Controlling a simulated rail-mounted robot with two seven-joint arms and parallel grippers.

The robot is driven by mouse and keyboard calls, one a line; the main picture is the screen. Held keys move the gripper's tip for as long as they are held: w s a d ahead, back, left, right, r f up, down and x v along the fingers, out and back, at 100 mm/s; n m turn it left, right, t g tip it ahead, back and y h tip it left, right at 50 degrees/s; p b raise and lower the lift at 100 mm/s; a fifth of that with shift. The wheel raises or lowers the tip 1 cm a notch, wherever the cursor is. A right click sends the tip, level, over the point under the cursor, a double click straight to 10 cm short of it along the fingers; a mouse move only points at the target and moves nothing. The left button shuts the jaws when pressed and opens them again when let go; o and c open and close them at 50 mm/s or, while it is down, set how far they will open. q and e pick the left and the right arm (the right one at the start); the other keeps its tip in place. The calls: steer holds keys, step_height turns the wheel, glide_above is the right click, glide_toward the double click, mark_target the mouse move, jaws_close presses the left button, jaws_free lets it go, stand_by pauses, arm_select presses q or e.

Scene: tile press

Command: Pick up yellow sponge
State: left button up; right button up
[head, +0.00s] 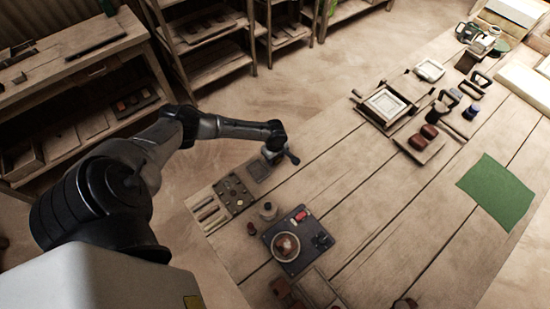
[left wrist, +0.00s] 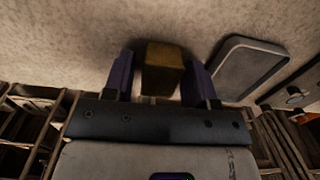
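The yellow sponge (left wrist: 163,70) shows in the left wrist view as a dark yellow block between the two fingers of my left gripper (left wrist: 160,76). A narrow gap shows between the sponge and the left finger; the right finger is very close to it or touching. The fingers stand apart, so the gripper looks open around the sponge. In the head view my left gripper (head: 279,158) is low at the near left edge of the wooden table, and the sponge cannot be made out there. My right gripper is not in view.
A dark tool board (head: 233,193) and a dark plate with a round bowl (head: 286,246) are close by. The middle of the table (head: 372,205) is clear.

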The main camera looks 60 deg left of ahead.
arm_select(q)
steer(key=c, duration=0.7)
steer(key=shift+r, duration=0.1)
steer(key=shift+r, duration=0.55)
step_height(320, 180, up, 3)
steer(key=shift+p, duration=0.75)
steer(key=d+r+p, duration=0.1)
steer(key=d+r, duration=0.2)
steer(key=d, duration=0.2)
steer(key=w+d+r+p, duration=0.1)
steer(key=d+r, duration=0.2)
steer(key=d, duration=0.3)
steer(key=shift+d+r, duration=0.3)
steer(key=shift+r, duration=0.05)
steer(key=shift+w, duration=0.1)
